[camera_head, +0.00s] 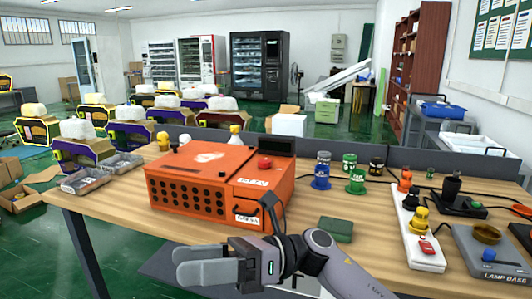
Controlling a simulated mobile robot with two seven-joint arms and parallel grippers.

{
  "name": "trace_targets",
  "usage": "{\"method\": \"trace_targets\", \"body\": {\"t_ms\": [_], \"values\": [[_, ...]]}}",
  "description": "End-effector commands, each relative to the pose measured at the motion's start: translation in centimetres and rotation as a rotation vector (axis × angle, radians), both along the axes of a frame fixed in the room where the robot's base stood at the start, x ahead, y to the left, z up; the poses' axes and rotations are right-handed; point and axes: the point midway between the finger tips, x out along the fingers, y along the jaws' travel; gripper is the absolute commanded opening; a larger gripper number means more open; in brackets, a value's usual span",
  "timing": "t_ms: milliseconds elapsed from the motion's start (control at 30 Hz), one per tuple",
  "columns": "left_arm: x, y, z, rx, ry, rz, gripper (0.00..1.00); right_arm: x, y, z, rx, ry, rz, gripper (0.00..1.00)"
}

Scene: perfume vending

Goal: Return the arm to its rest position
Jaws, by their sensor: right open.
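My right arm (335,263) comes in from the lower right, in front of the wooden table (130,215). Its gripper (192,262) points left, with its grey fingers in front of the table's near edge. The gripper is open and I see nothing between its fingers. It shows below and in front of the orange box (190,168), apart from it in the picture. My left gripper is not in view.
The orange box, a blue bottle (321,170), green bottles (357,182), a dark green block (335,229), a white strip (422,250) and a grey lamp base (495,262) stand on the table. The table's left front stretch is bare.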

Motion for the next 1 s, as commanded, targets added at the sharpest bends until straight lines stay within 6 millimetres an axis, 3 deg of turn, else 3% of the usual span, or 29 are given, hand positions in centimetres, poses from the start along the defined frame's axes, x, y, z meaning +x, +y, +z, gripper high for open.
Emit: {"method": "trace_targets", "body": {"t_ms": [267, 467, 600, 767, 867, 1000], "values": [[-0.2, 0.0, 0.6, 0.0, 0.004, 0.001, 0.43, 3.3, -3.8, -2.1, 0.253, 0.66, -0.225, 0.69], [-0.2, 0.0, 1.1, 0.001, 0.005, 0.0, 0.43, 5.5, -8.7, -6.8, 0.424, 1.145, -0.371, 0.69], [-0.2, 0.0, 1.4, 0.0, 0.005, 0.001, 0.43, 5.8, -12.7, -11.7, 0.545, 1.483, -0.469, 0.69], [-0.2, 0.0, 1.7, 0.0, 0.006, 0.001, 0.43, 4.3, -17.6, -18.3, 0.695, 1.862, -0.579, 0.69], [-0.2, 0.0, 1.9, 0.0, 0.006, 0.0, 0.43, 2.2, -20.6, -22.6, 0.795, 2.091, -0.647, 0.69], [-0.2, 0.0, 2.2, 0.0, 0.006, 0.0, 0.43, -2.3, -24.5, -28.2, 0.946, 2.391, -0.747, 0.69]]}}
